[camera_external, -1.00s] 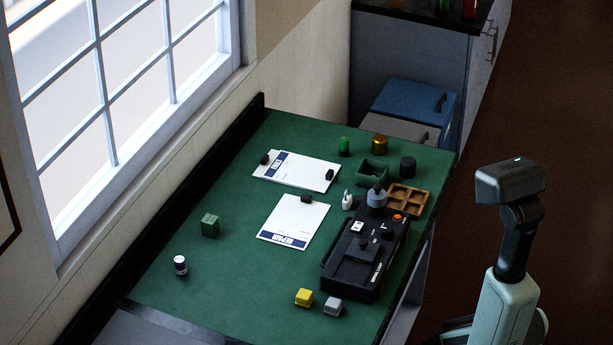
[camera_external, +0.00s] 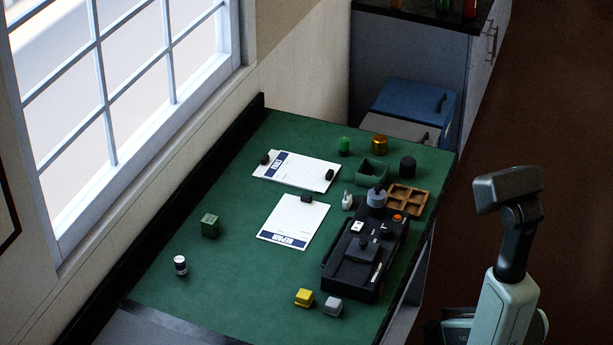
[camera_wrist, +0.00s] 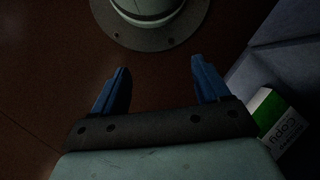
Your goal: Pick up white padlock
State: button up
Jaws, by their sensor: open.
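A small white object with a narrow top (camera_external: 348,200), which looks like the white padlock, stands on the green table left of the black lever frame (camera_external: 352,262). It is too small to make out in detail. It is not in the wrist view. My gripper (camera_wrist: 160,64) shows in the wrist view with its two blue fingers wide apart and nothing between them. It is over the brown floor, away from the table top. In the external view the fingers cannot be made out; my arm is right of the table.
The table (camera_external: 240,270) holds two clipboards (camera_external: 293,222), a wooden tray (camera_external: 407,199), a green bin (camera_external: 372,173), a yellow block (camera_external: 303,297) and a grey block (camera_external: 333,306). A copy-paper box (camera_wrist: 275,125) is right of my gripper. The table's left side is mostly clear.

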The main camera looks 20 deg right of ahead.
jog(key=w+d+r+n+t+y, duration=0.1)
jog(key=w+d+r+t, duration=0.1)
jog(key=w+d+r, duration=0.5)
jog(key=w+r+n+t+y, duration=0.1)
jog(key=w+r, duration=0.3)
jog(key=w, duration=0.7)
jog(key=w+d+r+t+y, duration=0.1)
jog(key=w+d+r+t, duration=0.1)
jog(key=w+d+r, duration=0.5)
jog(key=w+d+r+n+t, duration=0.15)
jog(key=w+d+r, duration=0.3)
jog(key=r, duration=0.55)
jog(key=w+d+r+n+t, duration=0.15)
jog(key=w+d+r, duration=0.3)
jog(key=r, duration=0.45)
jog(key=w+d+r+n+t, duration=0.15)
jog(key=w+d+r, duration=0.35)
jog(key=r, duration=0.5)
notch_tip(320, 180, up, 16)
jog(key=n, duration=0.5)
send_over(347, 197)
jog(key=s+d, duration=0.3)
jog(key=d, duration=0.1)
jog(key=shift+g, duration=0.25)
jog(key=shift+s+d+x, duration=0.1)
jog(key=shift+s+x, duration=0.05)
jog(key=shift+x, duration=3.2)
jog(key=shift+s+d+x, duration=0.1)
jog(key=shift+x, duration=3.3)
jog(key=shift+f, duration=0.15)
